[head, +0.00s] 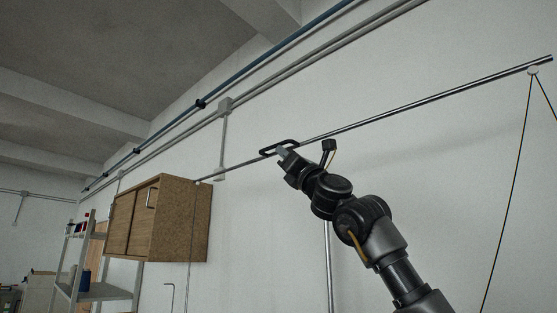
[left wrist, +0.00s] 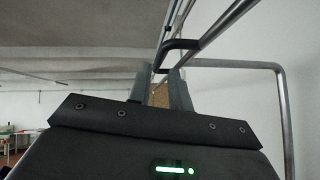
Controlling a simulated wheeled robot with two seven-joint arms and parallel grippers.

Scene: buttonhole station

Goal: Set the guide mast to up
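A long thin metal rod (head: 430,102), which appears to be the guide mast, slants across the head view, higher at its right end. A black loop handle (head: 279,148) is on it left of the middle. My left gripper (head: 282,151) is at this handle, its tips overlapping it in the picture. In the left wrist view, the two fingers (left wrist: 159,84) stand apart with a gap between them. The black handle (left wrist: 181,44) shows just past the tips; whether they touch it I cannot tell. My right gripper is not in view.
A brown wall cabinet (head: 181,222) hangs beyond the rod's left end. A metal shelf (head: 104,292) stands at the lower left. Thin cords (head: 516,170) hang from the rod's right end. Pipes (head: 290,60) run along the upper wall. A bent metal tube (left wrist: 283,100) is close on the right.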

